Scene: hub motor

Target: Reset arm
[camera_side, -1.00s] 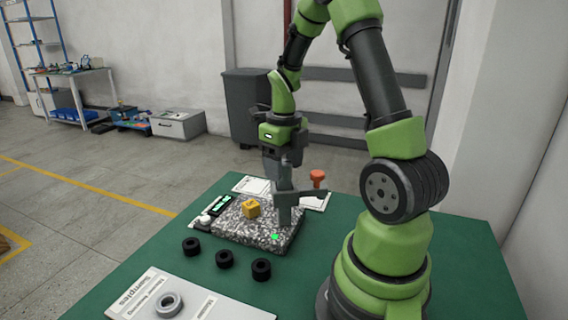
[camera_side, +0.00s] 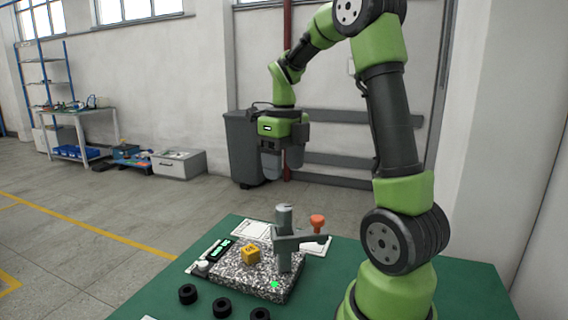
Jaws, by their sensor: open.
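My gripper (camera_side: 282,165) hangs in the air above and behind the granite plate, its two grey fingers pointing down and apart, with nothing between them. A grey stand with a side arm (camera_side: 284,240) stands upright on the speckled granite plate (camera_side: 230,277), well below the fingers and clear of them. A yellow cube (camera_side: 251,254) sits on the plate left of the stand. An orange-red knob-shaped part (camera_side: 318,223) stands behind the stand, to its right.
Several black rings (camera_side: 221,307) lie on the green table (camera_side: 335,290) in front of the plate. A small display (camera_side: 219,250) and a white round part (camera_side: 202,267) are at the plate's left. A dark bin (camera_side: 243,148) stands behind the table.

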